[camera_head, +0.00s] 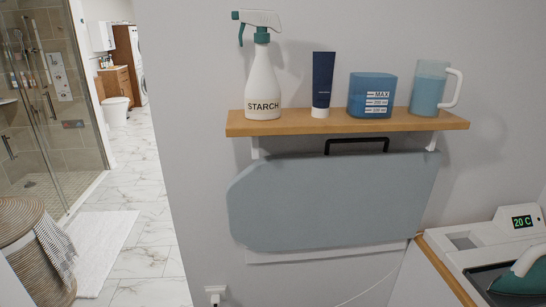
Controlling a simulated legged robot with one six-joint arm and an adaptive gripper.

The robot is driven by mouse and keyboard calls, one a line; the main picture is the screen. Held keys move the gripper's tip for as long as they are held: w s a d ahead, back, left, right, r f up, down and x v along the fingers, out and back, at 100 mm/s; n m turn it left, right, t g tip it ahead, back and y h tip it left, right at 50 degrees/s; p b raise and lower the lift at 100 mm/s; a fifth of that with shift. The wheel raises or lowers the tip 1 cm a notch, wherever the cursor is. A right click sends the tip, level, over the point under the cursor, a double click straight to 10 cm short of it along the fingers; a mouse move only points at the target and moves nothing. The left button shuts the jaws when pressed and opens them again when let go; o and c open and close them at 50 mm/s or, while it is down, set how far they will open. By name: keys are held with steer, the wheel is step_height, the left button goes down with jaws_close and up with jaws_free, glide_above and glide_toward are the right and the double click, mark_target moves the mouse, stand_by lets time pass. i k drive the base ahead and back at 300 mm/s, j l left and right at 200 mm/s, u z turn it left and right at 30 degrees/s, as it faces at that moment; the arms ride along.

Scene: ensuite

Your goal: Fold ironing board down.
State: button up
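A grey-blue ironing board (330,205) is upright, flat against the wall below a wooden shelf, slightly tilted in the picture. A black handle (357,143) shows just above its top edge, under the shelf. A white strip (325,254), perhaps part of its mount, shows along its lower edge. The hinge and the back of the board are hidden. My gripper is not in view.
The wooden shelf (350,124) above holds a starch spray bottle (263,85), a dark tube (322,85), a blue container (371,96) and a jug (428,90). An iron (522,272) sits on a station at lower right. A basket (35,245) stands at left.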

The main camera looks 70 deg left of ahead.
mark_target(299, 201)
steer(key=j+u, duration=0.1)
steer(key=u, duration=2)
